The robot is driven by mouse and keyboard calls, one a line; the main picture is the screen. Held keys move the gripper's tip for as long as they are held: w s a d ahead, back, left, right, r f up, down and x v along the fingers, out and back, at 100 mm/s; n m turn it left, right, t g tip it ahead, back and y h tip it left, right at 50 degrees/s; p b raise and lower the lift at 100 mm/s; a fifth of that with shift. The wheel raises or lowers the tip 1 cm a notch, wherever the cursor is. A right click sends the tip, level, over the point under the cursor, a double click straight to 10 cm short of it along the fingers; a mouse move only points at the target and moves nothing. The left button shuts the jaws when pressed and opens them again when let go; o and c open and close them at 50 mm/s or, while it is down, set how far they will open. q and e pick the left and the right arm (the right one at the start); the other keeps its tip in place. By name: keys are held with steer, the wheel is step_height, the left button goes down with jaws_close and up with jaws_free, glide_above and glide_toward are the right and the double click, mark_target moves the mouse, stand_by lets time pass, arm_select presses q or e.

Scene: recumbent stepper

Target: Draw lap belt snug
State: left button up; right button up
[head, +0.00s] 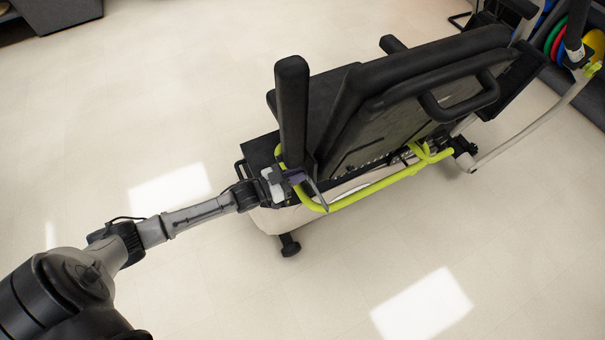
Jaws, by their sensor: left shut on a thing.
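The recumbent stepper stands mid-picture, with its black seat and backrest (425,85) seen from behind and above. My left arm reaches in from the lower left. Its gripper (296,178) is at the near left corner of the seat, beside the yellow-green tube frame (375,188) and below the upright black armrest pad (292,105). The gripper is shut on a thin grey strap-like piece (317,193) that slants down past the yellow-green tube. I cannot tell for sure whether this is the lap belt's end. No other part of the belt shows clearly. My right gripper is out of view.
A black loop handle (462,100) juts from the backrest. A pale curved lever (540,125) stands at the right. Coloured discs (557,38) are racked at the upper right. A caster (289,245) sits under the frame. The pale floor at left and front is clear.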

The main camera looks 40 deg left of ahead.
arm_select(q)
jaws_close()
steer(key=shift+w+a+f+b, duration=0.1)
steer(key=shift+w+a+b, duration=0.2)
steer(key=shift+a, duration=0.45)
steer(key=shift+w+a+r+b, duration=0.1)
steer(key=shift+w+a+b, duration=0.2)
steer(key=shift+a, duration=0.45)
steer(key=shift+w+a+f+b, duration=0.15)
steer(key=shift+w+a, duration=0.2)
steer(key=shift+a, duration=0.4)
steer(key=o, duration=0.6)
jaws_free()
steer(key=shift+w+a, duration=0.1)
steer(key=shift+a, duration=0.05)
steer(key=p+v, duration=0.3)
steer(key=v, duration=0.3)
steer(key=shift+p, duration=0.4)
